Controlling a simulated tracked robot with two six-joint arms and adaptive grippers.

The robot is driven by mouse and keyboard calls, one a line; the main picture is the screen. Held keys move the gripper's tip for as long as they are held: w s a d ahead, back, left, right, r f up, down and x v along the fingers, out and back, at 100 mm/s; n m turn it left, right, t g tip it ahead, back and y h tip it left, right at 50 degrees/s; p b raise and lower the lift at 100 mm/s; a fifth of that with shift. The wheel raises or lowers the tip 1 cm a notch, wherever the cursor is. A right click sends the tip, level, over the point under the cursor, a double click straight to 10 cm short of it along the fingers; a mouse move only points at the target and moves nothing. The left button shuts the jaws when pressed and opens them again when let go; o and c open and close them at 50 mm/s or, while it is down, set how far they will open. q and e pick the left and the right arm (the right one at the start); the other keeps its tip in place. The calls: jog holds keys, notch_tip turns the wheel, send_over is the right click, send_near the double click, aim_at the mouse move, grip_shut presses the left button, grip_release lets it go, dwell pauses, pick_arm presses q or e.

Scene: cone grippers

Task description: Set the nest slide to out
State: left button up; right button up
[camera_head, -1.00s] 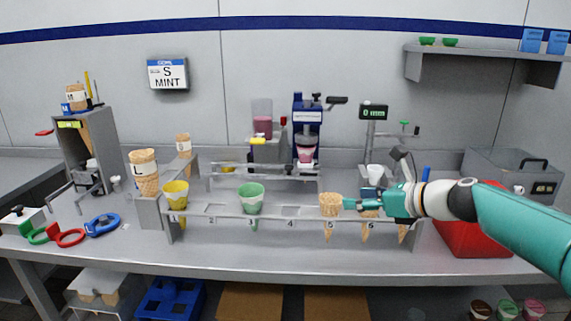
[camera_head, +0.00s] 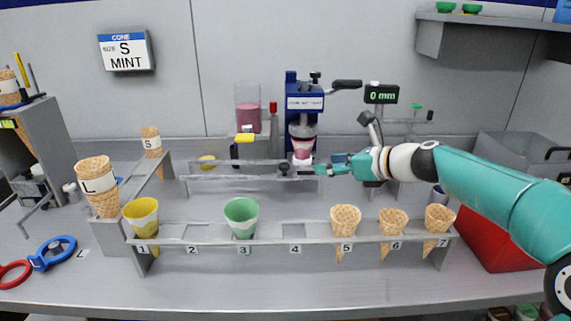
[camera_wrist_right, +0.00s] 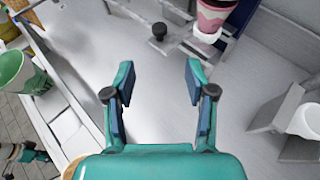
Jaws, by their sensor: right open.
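The dispenser (camera_head: 304,103) is a blue press at the back. A pink cup (camera_head: 303,148) sits under it in a white nest, and the cup (camera_wrist_right: 213,18) and nest (camera_wrist_right: 207,35) also show at the top of the right wrist view. A small dark knob (camera_head: 284,169) stands left of the nest, and I also see it in the wrist view (camera_wrist_right: 158,36). It looks like the slide's handle, but I cannot be sure. My right gripper (camera_head: 318,170) is open and empty, with the knob beyond its fingertips (camera_wrist_right: 158,75). My left gripper is not in the head view.
A front rack (camera_head: 270,235) holds a yellow cone sleeve (camera_head: 142,211), a green one (camera_head: 242,216) and several plain cones (camera_head: 346,218). A low rear rail (camera_head: 235,178) runs left of my gripper. A red bin (camera_head: 490,235) stands at right.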

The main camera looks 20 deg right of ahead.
aim_at(286, 165)
jog(key=p+x, duration=0.1)
jog(key=x, duration=1.4)
jog(key=shift+d, duration=0.1)
grip_shut()
